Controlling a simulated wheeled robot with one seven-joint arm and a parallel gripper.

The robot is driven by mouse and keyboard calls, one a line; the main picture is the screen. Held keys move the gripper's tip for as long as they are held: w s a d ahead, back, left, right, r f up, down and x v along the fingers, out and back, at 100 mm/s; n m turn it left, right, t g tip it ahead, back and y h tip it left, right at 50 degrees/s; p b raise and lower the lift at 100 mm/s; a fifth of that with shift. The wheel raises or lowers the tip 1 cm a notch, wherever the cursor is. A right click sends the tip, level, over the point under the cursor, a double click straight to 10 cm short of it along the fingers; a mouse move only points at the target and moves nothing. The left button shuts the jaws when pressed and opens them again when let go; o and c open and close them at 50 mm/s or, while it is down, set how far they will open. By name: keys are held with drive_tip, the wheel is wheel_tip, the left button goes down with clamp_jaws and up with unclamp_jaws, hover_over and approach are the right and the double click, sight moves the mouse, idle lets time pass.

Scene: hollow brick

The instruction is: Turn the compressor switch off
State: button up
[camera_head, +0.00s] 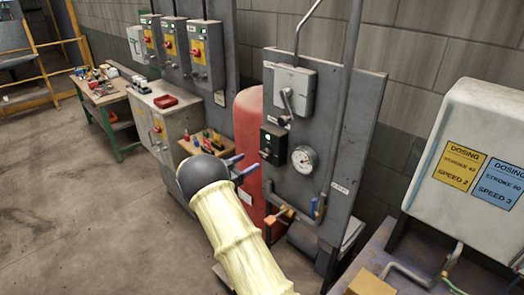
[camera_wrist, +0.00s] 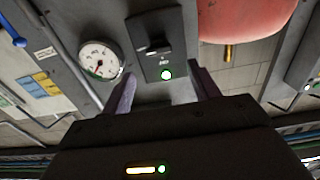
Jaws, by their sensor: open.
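The switch is a small dark box (camera_head: 272,143) on the grey upright panel (camera_head: 333,125), left of a round gauge (camera_head: 303,159). In the wrist view the dark box (camera_wrist: 150,28) shows a black handle (camera_wrist: 153,47) and a lit green lamp (camera_wrist: 166,75). My gripper (camera_head: 249,163) is open and empty, with its two blue fingers pointing at the panel just left of and below the box. In the wrist view the fingers (camera_wrist: 163,87) stand on either side of the lamp end of the box, apart from the handle. The handle is hard to make out in the head view.
A red tank (camera_head: 247,125) stands behind the panel's left edge. A grey lever box (camera_head: 293,90) is above the switch, and pipes with an orange-handled valve (camera_head: 280,213) are below. A white dosing cabinet (camera_head: 475,150) stands right. Floor at left is clear.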

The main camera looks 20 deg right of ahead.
sight(262, 154)
drive_tip(key=p+x, duration=0.2)
drive_tip(key=x, duration=0.5)
drive_tip(key=shift+d+r+p, duration=0.1)
drive_tip(key=shift+p, duration=0.25)
drive_tip(key=shift+w+d, duration=0.25)
drive_tip(key=shift+d, duration=0.3)
drive_tip(key=c, duration=1)
